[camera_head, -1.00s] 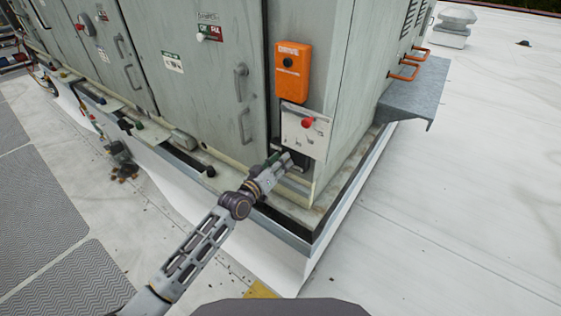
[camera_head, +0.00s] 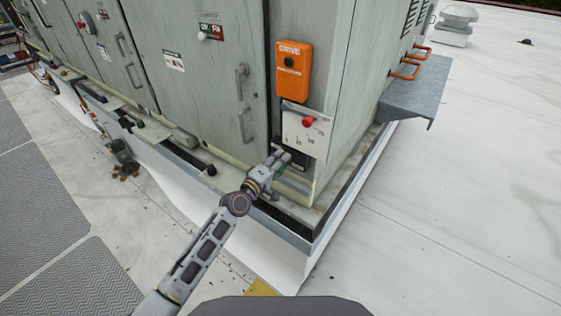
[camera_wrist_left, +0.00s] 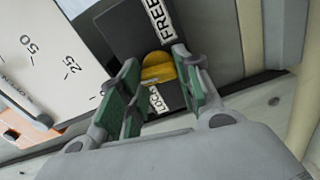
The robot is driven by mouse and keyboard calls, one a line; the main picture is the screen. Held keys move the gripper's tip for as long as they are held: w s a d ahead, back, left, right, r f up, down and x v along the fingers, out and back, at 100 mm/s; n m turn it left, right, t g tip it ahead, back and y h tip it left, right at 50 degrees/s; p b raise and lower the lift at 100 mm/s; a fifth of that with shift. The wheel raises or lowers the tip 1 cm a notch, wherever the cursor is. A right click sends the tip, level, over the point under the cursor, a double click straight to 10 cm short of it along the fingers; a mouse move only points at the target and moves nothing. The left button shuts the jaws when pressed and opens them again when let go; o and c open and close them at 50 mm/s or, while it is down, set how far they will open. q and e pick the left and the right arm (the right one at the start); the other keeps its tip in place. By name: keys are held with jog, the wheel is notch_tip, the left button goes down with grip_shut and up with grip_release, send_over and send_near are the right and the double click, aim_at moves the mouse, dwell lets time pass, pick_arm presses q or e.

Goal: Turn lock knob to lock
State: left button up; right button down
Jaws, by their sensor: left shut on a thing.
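The yellow lock knob (camera_wrist_left: 157,68) shows in the left wrist view on a black plate (camera_wrist_left: 135,25), between the words FREE and LOCK. The plate also shows in the head view (camera_head: 297,160), low on the cabinet below the white scale panel (camera_head: 306,129). My left gripper (camera_head: 281,155) reaches the plate from the lower left. In the left wrist view its green-padded fingers (camera_wrist_left: 158,80) stand on both sides of the knob, shut on it. In the head view the knob is hidden at the gripper. My right gripper is not in view.
A metal ledge (camera_head: 412,92) juts out at the right. The cabinet's base rim runs beneath my left gripper.

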pick_arm(q)
jog(key=shift+f+n, duration=0.1)
jog(key=shift+n, duration=0.8)
jog(key=o, duration=1)
jog(key=shift+v, duration=6)
jog(key=shift+m, duration=0.3)
